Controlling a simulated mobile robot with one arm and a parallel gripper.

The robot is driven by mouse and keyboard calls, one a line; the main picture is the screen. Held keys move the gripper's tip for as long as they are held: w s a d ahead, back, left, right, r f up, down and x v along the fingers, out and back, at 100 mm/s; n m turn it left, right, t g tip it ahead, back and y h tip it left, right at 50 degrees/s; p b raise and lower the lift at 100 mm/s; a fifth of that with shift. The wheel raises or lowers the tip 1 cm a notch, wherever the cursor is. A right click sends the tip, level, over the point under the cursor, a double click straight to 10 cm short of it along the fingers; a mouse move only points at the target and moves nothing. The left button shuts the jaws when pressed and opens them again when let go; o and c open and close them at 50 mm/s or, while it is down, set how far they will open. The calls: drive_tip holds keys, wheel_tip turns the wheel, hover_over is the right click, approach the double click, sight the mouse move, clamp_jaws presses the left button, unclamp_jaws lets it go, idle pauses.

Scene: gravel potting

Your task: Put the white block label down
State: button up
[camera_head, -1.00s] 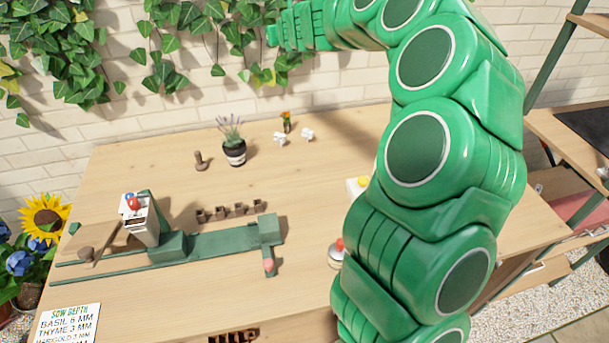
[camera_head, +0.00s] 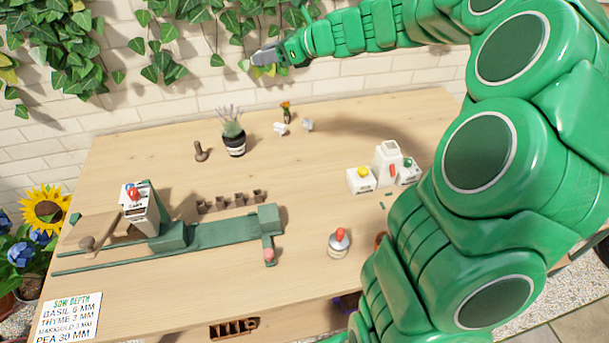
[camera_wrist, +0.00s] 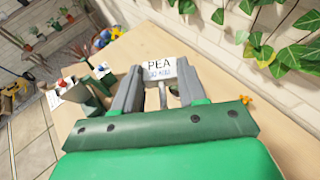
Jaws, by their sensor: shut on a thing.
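The white block label (camera_wrist: 159,70), with "PEA" printed on it, sits at the fingertips of my gripper (camera_wrist: 158,83) in the wrist view. My gripper is shut on it, one grey finger on each side. In the head view my gripper (camera_head: 266,57) is raised over the back of the wooden table (camera_head: 310,215), in front of the brick wall. I cannot make out the label in the head view.
A green track (camera_head: 220,238) with a white dispenser (camera_head: 140,208) lies at left. White boxes (camera_head: 361,181) and a red-topped bottle (camera_head: 339,243) stand at right. The table's middle is fairly clear.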

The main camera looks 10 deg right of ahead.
sight(281, 188)
drive_tip(key=s+n+g+y, duration=0.1)
drive_tip(key=s+n+g, duration=0.2)
drive_tip(key=s, duration=0.4)
drive_tip(key=shift+m+t, duration=0.3)
drive_tip(key=f, duration=3.7)
drive_tip(key=shift+s+a, duration=0.1)
drive_tip(key=shift+a, duration=0.2)
drive_tip(key=shift+f, duration=0.1)
drive_tip(key=o, duration=1.1)
